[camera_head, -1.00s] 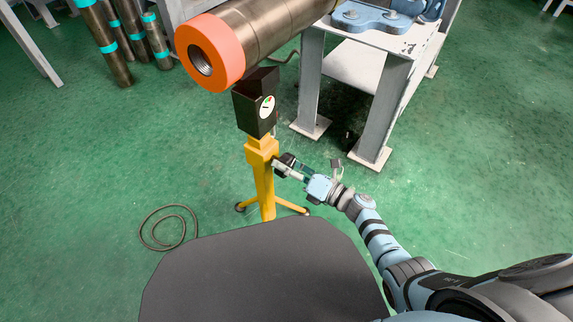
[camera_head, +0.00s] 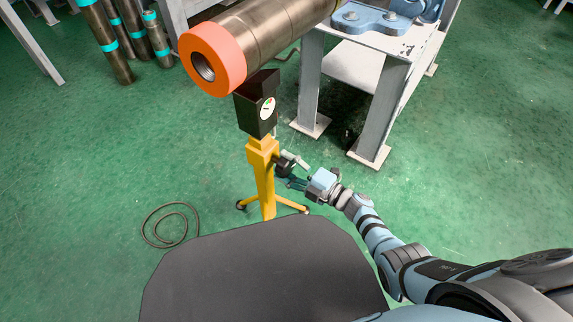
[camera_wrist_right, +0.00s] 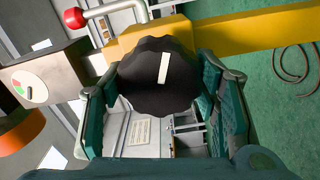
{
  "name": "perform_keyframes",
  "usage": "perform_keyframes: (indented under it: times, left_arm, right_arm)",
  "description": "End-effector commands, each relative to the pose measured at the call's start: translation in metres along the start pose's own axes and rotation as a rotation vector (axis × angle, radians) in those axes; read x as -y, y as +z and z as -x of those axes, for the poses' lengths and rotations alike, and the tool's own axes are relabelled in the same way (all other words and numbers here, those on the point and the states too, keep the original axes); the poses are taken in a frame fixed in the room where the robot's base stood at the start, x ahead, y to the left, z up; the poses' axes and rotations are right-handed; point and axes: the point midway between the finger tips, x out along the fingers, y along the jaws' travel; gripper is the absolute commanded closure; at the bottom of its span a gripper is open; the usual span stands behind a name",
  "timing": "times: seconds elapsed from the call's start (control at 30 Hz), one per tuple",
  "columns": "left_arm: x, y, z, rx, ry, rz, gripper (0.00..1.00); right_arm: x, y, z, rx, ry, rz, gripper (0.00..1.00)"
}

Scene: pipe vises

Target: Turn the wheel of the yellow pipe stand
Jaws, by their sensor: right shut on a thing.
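The yellow pipe stand (camera_head: 263,182) stands upright on its splayed feet in the middle of the head view. Its black wheel (camera_wrist_right: 158,90), a lobed knob with a white mark, sits on the side of the post. My right gripper (camera_head: 290,176) reaches the post from the right. In the right wrist view its green fingers lie on both sides of the wheel, shut on it. A pale crank handle (camera_wrist_right: 118,10) with a red ball end (camera_wrist_right: 75,18) shows behind the wheel. My left gripper is not in view.
A large pipe with an orange collar (camera_head: 213,58) lies above the stand's black head (camera_head: 256,105). A grey metal table (camera_head: 378,110) stands to the right. A coiled cable (camera_head: 170,225) lies on the green floor at left. Several teal-banded pipes (camera_head: 105,40) stand behind.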

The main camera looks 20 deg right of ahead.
Motion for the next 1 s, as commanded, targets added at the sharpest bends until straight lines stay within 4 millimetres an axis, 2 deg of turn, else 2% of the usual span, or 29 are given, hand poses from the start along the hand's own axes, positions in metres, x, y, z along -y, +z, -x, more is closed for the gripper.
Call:
perform_keyframes:
  times: [1.0]
  left_arm:
    - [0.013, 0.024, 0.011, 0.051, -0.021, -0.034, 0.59]
  right_arm:
    - [0.000, -0.001, 0.000, 0.000, -0.004, -0.961, 0.72]
